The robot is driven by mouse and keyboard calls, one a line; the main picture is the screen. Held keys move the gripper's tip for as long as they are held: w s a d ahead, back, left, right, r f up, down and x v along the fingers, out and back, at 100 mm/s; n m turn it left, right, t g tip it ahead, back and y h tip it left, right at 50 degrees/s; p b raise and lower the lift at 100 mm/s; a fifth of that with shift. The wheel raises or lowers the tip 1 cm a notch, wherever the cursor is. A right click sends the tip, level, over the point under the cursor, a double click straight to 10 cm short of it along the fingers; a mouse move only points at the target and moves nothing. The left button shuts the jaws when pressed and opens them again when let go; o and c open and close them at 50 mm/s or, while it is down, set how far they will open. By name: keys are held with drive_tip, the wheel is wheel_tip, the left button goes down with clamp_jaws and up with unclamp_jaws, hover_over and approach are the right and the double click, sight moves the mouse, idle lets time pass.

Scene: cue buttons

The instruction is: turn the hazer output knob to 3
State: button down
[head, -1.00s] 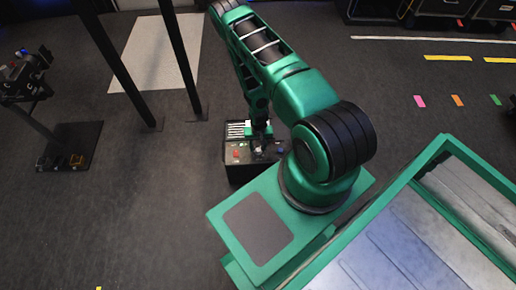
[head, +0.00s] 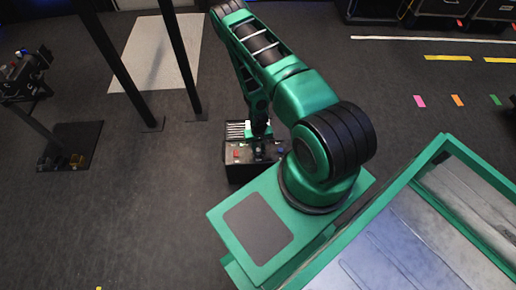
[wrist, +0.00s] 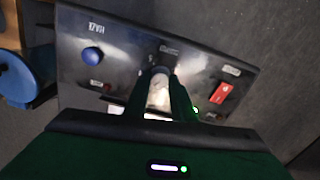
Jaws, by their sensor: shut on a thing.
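The hazer control box (head: 240,174) is a dark box on the floor below my arm. In the wrist view its panel (wrist: 120,62) fills the upper middle. My gripper (wrist: 158,88) is shut on the output knob (wrist: 160,92), one dark finger on each side. The knob shows as a pale, shiny strip between the fingers. Its pointer and most of the scale are hidden or too blurred to read. In the head view my gripper (head: 260,142) is over the panel, and the knob is hidden.
A blue round control (wrist: 92,55) and a small red one (wrist: 97,85) are left of my gripper. A red rocker switch (wrist: 222,93) and a green light (wrist: 195,110) are to the right. Dark stand poles (head: 182,60) rise left of the box; the floor between looks clear.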

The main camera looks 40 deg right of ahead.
sight(258, 150)
drive_tip(key=shift+n, duration=0.9)
drive_tip(key=c, duration=1.5)
unclamp_jaws()
wheel_tip(258, 150, up, 11)
drive_tip(key=shift+f, duration=0.1)
